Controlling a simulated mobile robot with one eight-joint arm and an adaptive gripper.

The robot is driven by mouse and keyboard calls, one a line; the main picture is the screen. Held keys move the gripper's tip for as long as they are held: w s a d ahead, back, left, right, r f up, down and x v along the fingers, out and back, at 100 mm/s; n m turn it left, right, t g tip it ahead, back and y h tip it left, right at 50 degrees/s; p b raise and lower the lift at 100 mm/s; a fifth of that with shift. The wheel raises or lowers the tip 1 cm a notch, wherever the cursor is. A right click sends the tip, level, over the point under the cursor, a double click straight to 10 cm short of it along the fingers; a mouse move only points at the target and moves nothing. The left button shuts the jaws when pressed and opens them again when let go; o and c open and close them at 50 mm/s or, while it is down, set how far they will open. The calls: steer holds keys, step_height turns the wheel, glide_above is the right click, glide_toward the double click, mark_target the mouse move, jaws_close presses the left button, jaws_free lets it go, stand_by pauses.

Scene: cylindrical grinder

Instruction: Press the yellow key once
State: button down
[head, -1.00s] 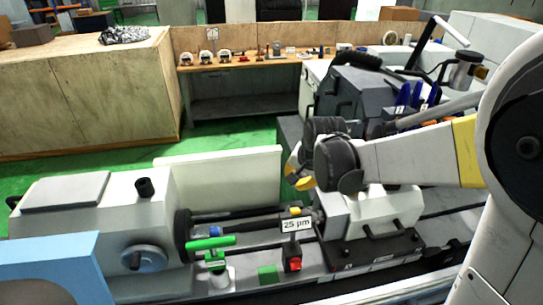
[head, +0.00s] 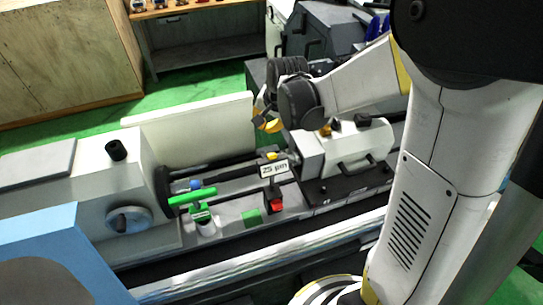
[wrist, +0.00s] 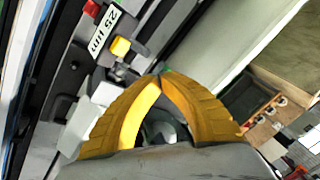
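The yellow key (head: 272,156) is a small block just behind the "25 µm" sign (head: 274,170) on the grinder. It also shows in the wrist view (wrist: 120,46), close beside the sign. My gripper (head: 267,125) has yellow fingers and hangs above and behind the key in the head view, apart from it. In the wrist view my gripper's fingertips (wrist: 162,75) meet, with nothing held between them. The key lies up and to the left of the tips there.
A red key (head: 277,205), a green key (head: 251,218) and a blue knob (head: 196,185) are nearby. A green handle (head: 192,197) lies left of the sign. The grinder's white housing (head: 350,150) stands to the right, and a pale panel (head: 200,130) behind.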

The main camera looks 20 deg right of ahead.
mark_target(272, 156)
steer(key=shift+s+f+b, duration=0.35)
steer(key=shift+f+b, duration=0.25)
steer(key=shift+f, duration=0.3)
steer(key=shift+s+f+b, duration=0.4)
steer(key=shift+f+b, duration=0.15)
steer(key=shift+f, duration=0.35)
steer(key=shift+s+f+b, duration=0.35)
steer(key=shift+f+b, duration=0.25)
steer(key=shift+f, duration=0.3)
steer(key=shift+s+f+b, duration=0.15)
steer(key=shift+f+b, duration=0.25)
steer(key=shift+b, duration=0.1)
steer(key=shift+s+f+b, duration=0.2)
steer(key=shift+f+b, duration=0.2)
steer(key=shift+f, duration=0.05)
steer(key=shift+r, duration=0.15)
steer(key=shift+w+r+p, duration=0.35)
steer(key=shift+r+p, duration=0.15)
steer(key=shift+r, duration=0.2)
